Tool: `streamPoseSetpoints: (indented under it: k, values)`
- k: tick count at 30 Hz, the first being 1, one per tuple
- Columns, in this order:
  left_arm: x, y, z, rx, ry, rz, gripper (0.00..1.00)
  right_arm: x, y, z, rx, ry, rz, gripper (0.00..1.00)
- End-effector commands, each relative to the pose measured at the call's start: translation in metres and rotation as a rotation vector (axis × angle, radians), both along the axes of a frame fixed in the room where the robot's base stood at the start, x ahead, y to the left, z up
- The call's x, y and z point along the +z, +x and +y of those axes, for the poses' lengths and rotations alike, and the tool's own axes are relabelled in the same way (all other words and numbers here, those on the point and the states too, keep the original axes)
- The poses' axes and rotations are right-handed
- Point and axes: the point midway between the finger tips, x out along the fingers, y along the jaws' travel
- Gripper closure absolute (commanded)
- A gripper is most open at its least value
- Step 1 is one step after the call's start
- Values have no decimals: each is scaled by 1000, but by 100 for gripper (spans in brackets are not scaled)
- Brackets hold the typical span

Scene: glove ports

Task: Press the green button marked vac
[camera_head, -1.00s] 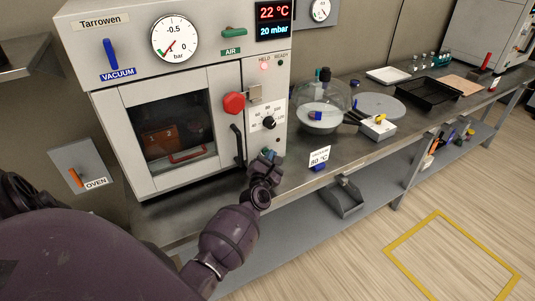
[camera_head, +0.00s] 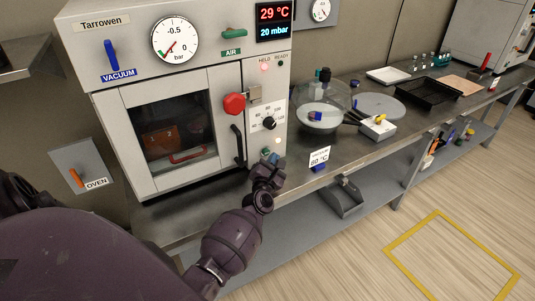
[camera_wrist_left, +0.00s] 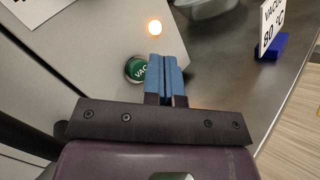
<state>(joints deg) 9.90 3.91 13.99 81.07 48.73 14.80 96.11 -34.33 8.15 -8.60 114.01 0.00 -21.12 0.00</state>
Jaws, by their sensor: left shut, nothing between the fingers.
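The green button (camera_wrist_left: 135,70) marked VAC shows in the left wrist view, on the pale front of the oven (camera_head: 164,79). Its right edge is close to or partly behind my blue fingers. My left gripper (camera_head: 276,160) is at the lower right of the oven front in the head view. It also shows in the left wrist view (camera_wrist_left: 164,62), with both blue fingers shut together and nothing between them. The fingertips lie just right of the button in that view; I cannot tell whether they touch the panel. A small lit lamp (camera_wrist_left: 154,27) glows beyond the fingertips. My right gripper is not in view.
The oven display (camera_head: 274,22) reads 29 °C and 20 mbar. A red knob (camera_head: 234,103), a black dial (camera_head: 269,123) and a door handle (camera_head: 239,146) stick out above the gripper. A card (camera_head: 319,157) in a blue stand is to the right on the bench.

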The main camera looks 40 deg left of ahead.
Motion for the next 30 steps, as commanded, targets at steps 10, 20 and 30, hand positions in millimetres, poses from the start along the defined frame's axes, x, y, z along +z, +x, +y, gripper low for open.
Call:
streamPoseSetpoints:
  k: [10, 20, 30]
  values:
    - [1, -10, -25, 0, -2, -1, 100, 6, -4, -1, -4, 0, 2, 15]
    - [0, -20, -49, 0, -2, -1, 100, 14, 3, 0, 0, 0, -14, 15]
    - [0, -22, -53, 0, 0, 0, 100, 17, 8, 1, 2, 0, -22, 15]
